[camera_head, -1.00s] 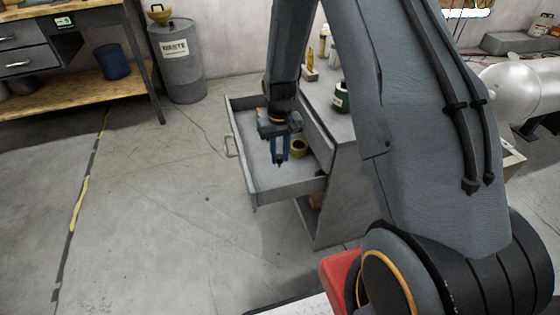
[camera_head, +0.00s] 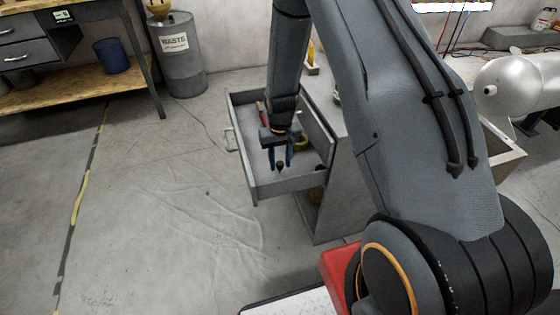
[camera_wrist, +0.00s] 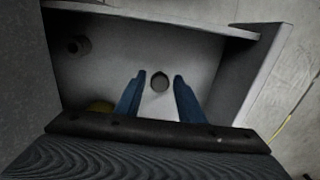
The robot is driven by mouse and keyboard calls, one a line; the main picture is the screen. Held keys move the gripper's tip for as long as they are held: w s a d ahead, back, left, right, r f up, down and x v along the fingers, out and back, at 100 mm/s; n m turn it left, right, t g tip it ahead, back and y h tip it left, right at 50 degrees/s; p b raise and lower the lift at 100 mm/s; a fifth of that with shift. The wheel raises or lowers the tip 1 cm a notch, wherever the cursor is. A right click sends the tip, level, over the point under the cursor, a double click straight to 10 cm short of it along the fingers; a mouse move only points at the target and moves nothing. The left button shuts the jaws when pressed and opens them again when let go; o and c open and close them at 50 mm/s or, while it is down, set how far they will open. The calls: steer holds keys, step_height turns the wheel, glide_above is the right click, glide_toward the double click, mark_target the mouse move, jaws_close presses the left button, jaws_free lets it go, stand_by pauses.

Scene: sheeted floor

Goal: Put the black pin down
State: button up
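The black pin (camera_head: 280,167) is a small dark piece between my fingertips inside the open grey drawer (camera_head: 285,187). In the wrist view the pin (camera_wrist: 159,82) shows as a dark round end against the pale drawer floor, with a gap to each blue finger. My gripper (camera_head: 280,162) points down into the drawer. It is open around the pin in the wrist view (camera_wrist: 159,78). I cannot tell for certain whether the pin touches the drawer floor.
Another dark round piece (camera_wrist: 78,45) lies in the drawer's corner. A yellow ring-like thing (camera_head: 302,143) is beside my gripper, partly hidden. The drawer walls stand close around. A grey waste drum (camera_head: 178,60) stands behind; the floor at left is clear.

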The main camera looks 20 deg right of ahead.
mark_target(280, 163)
steer(key=shift+o, duration=0.2)
steer(key=shift+r, duration=0.1)
step_height(280, 163, up, 12)
steer(key=s+d+r+m, duration=0.1)
steer(key=s+d+r, duration=0.2)
steer(key=s+r, duration=0.5)
steer(key=s+d+r+m, duration=0.1)
steer(key=s+d+r, duration=0.3)
steer(key=s, duration=1.3)
step_height(280, 163, up, 5)
steer(key=shift+f+m, duration=0.15)
steer(key=shift+m, duration=0.15)
steer(key=shift+c, duration=0.2)
